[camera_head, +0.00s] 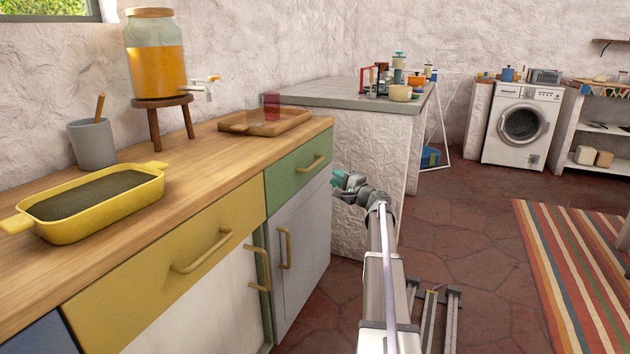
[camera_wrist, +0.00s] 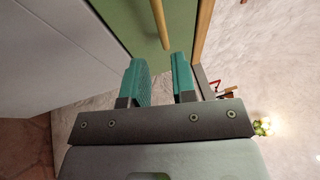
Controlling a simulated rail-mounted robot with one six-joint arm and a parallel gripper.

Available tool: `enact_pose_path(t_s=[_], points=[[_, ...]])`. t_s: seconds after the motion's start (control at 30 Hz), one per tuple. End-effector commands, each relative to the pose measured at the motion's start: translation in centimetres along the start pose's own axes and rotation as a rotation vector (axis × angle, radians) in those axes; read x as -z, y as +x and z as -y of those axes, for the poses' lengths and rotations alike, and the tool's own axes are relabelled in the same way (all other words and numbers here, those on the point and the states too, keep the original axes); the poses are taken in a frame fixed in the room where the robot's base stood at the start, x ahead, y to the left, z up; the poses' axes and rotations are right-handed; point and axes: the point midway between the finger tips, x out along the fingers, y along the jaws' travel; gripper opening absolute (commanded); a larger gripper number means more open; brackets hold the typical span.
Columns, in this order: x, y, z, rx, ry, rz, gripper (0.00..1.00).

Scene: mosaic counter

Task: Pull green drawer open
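The green drawer (camera_head: 297,172) is closed, at the right end of the wooden-topped counter, with a brass-coloured bar handle (camera_head: 311,164) on its front. My gripper (camera_head: 342,180) is just right of the drawer front, with its teal fingers towards it. In the wrist view, the fingers (camera_wrist: 158,65) are apart with nothing between them. The green front (camera_wrist: 128,20) and the handle (camera_wrist: 160,25) lie ahead of them. The handle's near end lines up with the gap between the fingertips; whether it touches them I cannot tell.
A yellow drawer (camera_head: 175,262) is left of the green one, and a grey-white cabinet door (camera_head: 300,245) is below it. A wooden tray (camera_head: 282,126) rests on the countertop above. The white stone-sided counter (camera_head: 365,150) stands behind my gripper. Red floor (camera_head: 480,235) to the right is mostly free.

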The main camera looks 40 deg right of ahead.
Motion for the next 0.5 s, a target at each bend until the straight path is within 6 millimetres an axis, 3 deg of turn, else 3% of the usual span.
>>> enact_pose_path(t_s=[0.17, 0.5], points=[[-0.1, 0.9, 0.3, 0.0, 0.0, 0.003, 0.25], [-0.2, 8.4, 0.3, -0.002, 0.0, 0.006, 0.25]])
